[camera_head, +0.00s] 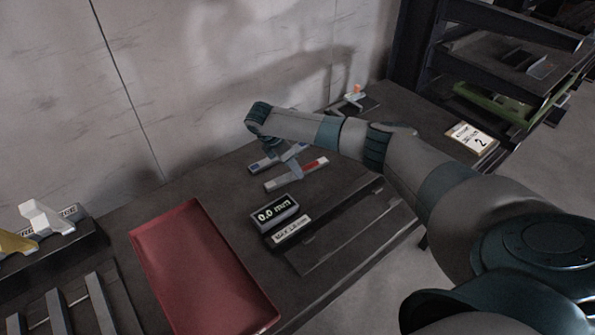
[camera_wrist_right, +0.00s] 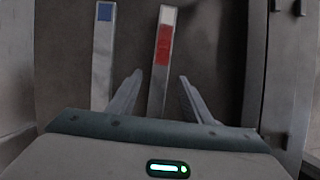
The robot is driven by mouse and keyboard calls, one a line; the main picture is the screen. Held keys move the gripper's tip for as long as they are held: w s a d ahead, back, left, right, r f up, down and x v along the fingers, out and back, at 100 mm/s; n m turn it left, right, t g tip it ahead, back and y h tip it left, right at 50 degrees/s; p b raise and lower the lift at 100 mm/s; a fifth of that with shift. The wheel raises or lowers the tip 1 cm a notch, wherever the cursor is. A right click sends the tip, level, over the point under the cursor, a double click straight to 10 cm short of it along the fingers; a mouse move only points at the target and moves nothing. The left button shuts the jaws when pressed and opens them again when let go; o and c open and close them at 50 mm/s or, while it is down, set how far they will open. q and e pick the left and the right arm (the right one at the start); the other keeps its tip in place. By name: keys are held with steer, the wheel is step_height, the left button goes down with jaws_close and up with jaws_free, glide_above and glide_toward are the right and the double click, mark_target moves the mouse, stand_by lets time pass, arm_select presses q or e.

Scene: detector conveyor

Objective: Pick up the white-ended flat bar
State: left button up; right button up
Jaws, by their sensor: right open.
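The white-ended flat bar (camera_head: 282,181) is grey metal with a red band beside its white tip, and lies flat on the dark bench. In the right wrist view the same bar (camera_wrist_right: 158,85) runs up the picture, white end at the top. My right gripper (camera_wrist_right: 160,76) is open, its two fingers on either side of the bar in that view, with nothing held. Whether the fingers are down at bar height I cannot tell. In the head view the right gripper (camera_head: 287,154) is over the bars, partly hidden by my wrist. My left gripper is not in view.
A blue-ended bar (camera_wrist_right: 102,60) lies just left of the white-ended one, close to the left finger. A display reading 0.0 mm (camera_head: 275,212), a red tray (camera_head: 160,262) and a sign marked 2 (camera_head: 472,139) are on the bench. A wall stands behind.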

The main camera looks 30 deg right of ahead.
steer(key=shift+x, duration=1.1)
jaws_close()
steer(key=shift+r, duration=0.1)
